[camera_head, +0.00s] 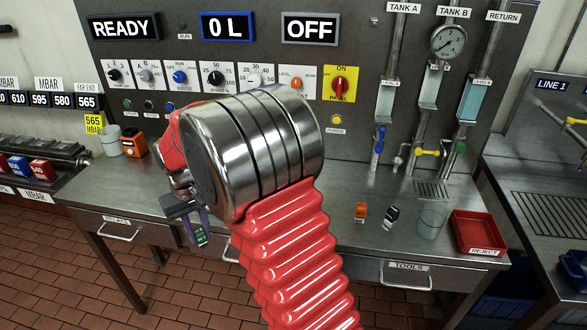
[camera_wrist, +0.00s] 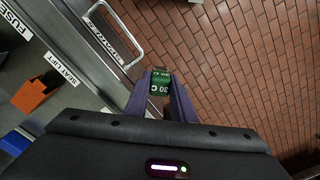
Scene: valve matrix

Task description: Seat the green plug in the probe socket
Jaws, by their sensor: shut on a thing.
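My gripper (camera_head: 196,222) hangs at the left of the head view, near the front edge of the steel bench (camera_head: 340,225). It is shut on the green plug (camera_head: 201,238), which sticks out below the fingers. In the wrist view the purple fingers of my gripper (camera_wrist: 161,92) hold the green plug (camera_wrist: 159,83) between them, with "30 C" on its side and a dark end. The brick floor lies beyond it in that view. I cannot pick out the probe socket in either view; my arm hides part of the panel and bench.
An orange device (camera_head: 134,144) and a pale cup (camera_head: 108,141) stand at the bench's left end. An orange plug (camera_head: 361,211), a dark plug (camera_head: 391,216), a clear beaker (camera_head: 432,220) and a red reject tray (camera_head: 480,233) are at the right. Drawer handles stick out in front.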

